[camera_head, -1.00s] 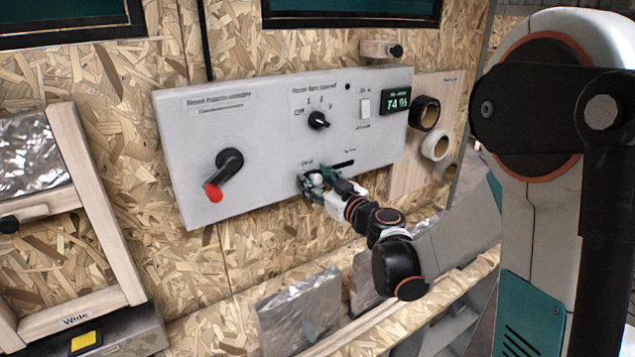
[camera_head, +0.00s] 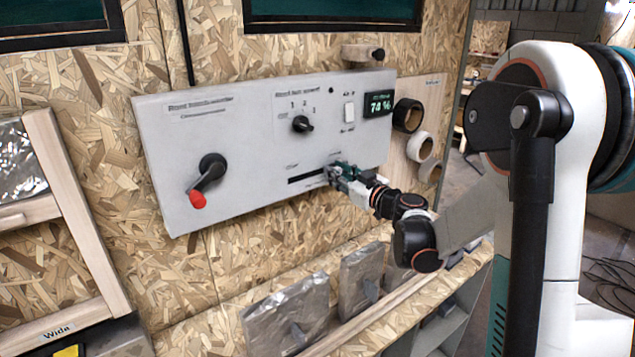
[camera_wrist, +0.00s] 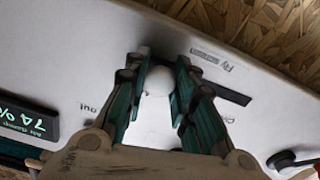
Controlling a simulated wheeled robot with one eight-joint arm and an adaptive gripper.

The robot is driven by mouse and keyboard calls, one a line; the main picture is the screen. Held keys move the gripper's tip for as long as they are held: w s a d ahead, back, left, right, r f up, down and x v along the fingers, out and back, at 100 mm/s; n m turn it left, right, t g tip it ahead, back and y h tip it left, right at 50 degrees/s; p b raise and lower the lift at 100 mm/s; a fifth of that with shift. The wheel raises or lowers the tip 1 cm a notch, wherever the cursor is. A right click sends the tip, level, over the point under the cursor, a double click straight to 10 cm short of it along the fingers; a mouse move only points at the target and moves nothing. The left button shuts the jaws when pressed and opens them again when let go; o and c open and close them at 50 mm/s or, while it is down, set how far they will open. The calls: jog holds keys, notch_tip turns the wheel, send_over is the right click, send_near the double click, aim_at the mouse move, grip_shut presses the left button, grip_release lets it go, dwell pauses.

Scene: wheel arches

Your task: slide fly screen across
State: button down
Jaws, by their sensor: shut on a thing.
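The fly screen control is a dark horizontal slot (camera_head: 306,179) low on a pale grey panel (camera_head: 240,150), with a round white knob (camera_wrist: 158,80). My gripper (camera_head: 335,174) is at the slot's right end in the head view. In the wrist view my gripper (camera_wrist: 158,88) has a green finger on each side of the knob and is shut on it. The slot (camera_wrist: 222,92) runs to the right of the knob there, beside a "Fly screen" label (camera_wrist: 212,60). In the head view my fingers hide the knob.
A black lever with a red tip (camera_head: 198,199) is left on the panel. A rotary dial (camera_head: 302,124), a white switch (camera_head: 349,112) and a display reading 74 % (camera_head: 378,104) sit above the slot. Foil-covered panels (camera_head: 285,315) stand below. Tape rolls (camera_head: 407,115) hang to the right.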

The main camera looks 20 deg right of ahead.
jog(key=shift+w+d+r, duration=0.1)
jog(key=shift+w+d, duration=0.15)
jog(key=shift+d, duration=0.35)
jog(key=c, duration=1.6)
grip_release()
jog(key=shift+d, duration=0.1)
jog(key=o, duration=0.3)
jog(key=shift+w+d, duration=0.1)
jog(key=shift+w, duration=0.05)
jog(key=v, duration=1.2)
